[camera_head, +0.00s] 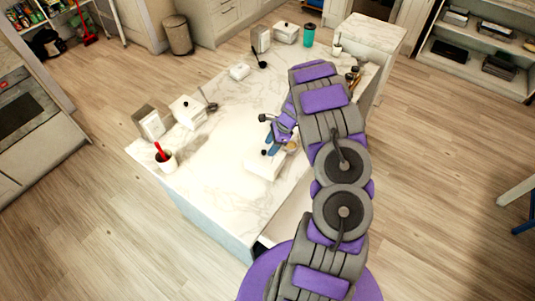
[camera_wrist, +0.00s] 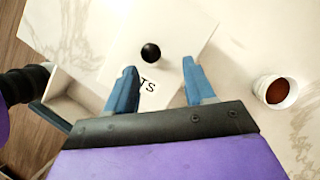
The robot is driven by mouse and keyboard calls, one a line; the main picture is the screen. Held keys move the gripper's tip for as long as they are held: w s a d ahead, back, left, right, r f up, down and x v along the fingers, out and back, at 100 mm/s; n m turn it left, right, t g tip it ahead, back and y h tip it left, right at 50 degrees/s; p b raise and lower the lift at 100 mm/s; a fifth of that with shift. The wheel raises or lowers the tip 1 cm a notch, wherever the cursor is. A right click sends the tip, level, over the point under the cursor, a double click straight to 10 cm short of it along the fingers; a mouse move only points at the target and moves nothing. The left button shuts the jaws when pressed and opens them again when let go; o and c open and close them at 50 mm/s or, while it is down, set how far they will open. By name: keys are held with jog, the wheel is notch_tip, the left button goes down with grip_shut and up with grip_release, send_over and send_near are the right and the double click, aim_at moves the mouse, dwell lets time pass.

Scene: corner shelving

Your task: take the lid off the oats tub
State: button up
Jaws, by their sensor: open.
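The oats tub (camera_wrist: 180,28) is white, with the letters "TS" showing between my fingers in the wrist view. A round black knob (camera_wrist: 150,52) stands out on its white lid. In the head view the tub (camera_head: 262,168) is at the near part of the marble-topped island, partly behind my gripper. My gripper (camera_wrist: 160,78) is open and empty, its blue fingers pointing toward the tub. In the wrist view the knob lies in line with the gap, just beyond the fingertips. Part of the lettering is hidden. My gripper (camera_head: 271,146) is just above the tub in the head view.
A white cup with reddish-brown contents (camera_wrist: 277,91) stands to the right of my fingers.

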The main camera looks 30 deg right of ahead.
aim_at(263, 151)
jog(key=a, duration=0.1)
jog(key=a+f, duration=0.1)
jog(key=a, duration=0.1)
jog(key=shift+w+a+f, duration=0.15)
jog(key=shift+w+a, duration=0.05)
jog(key=shift+a, duration=0.3)
jog(key=shift+d+f, duration=0.15)
jog(key=shift+d, duration=1)
jog(key=c, duration=0.4)
jog(key=shift+d, duration=0.1)
jog(key=shift+c, duration=0.8)
jog(key=shift+s+a, duration=0.1)
jog(key=shift+a, duration=0.25)
jog(key=c, duration=0.3)
jog(key=shift+a, duration=0.4)
grip_shut()
